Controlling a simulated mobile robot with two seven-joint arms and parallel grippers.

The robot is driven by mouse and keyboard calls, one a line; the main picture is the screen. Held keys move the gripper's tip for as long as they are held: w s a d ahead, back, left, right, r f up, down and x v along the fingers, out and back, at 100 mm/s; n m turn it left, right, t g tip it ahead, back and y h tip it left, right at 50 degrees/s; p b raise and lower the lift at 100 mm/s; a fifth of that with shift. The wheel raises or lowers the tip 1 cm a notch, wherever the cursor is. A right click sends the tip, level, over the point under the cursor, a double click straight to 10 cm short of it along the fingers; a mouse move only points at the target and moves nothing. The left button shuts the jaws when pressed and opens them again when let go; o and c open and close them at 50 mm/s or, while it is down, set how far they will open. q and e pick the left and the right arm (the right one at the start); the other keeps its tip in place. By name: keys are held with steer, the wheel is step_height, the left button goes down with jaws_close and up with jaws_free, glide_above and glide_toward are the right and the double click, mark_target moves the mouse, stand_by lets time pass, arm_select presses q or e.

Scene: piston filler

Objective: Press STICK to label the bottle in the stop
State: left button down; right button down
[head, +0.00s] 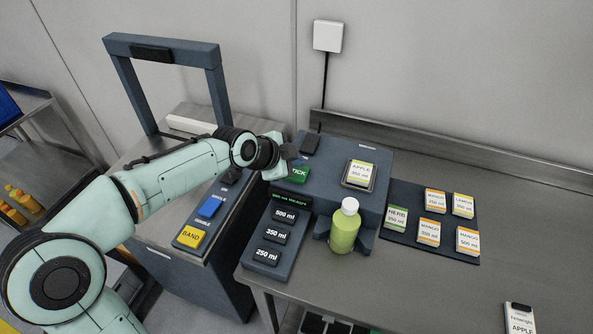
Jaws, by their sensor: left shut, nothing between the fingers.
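The green STICK button (299,175) is on the dark labelling machine (333,161), partly hidden by my left gripper. My left gripper (290,153) is shut and empty, at the button's upper left; I cannot tell whether it touches the button. A light green bottle (344,232) with a white cap stands upright in the stop (367,240) at the machine's front. I see no label on its visible side. An APPLE 350 ml label (361,172) lies in the holder on top of the machine. My right gripper is not in view.
A panel with 500, 350 and 250 ml buttons (270,238) is left of the bottle. Several label cards lie on a dark mat (402,193) to the right. An APPLE card (519,318) lies at the front right.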

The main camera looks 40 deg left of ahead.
arm_select(q)
steer(key=shift+f, duration=0.1)
stand_by(0.8)
steer(key=shift+f+b, duration=0.35)
steer(key=shift+b, duration=0.3)
steer(key=shift+f+b, duration=0.5)
steer(key=shift+b, duration=0.05)
stand_by(0.5)
stand_by(0.3)
steer(key=shift+r+p, duration=0.55)
steer(key=shift+r, duration=0.35)
steer(key=shift+r, duration=0.1)
step_height(320, 180, up, 5)
steer(key=p, duration=0.3)
stand_by(0.6)
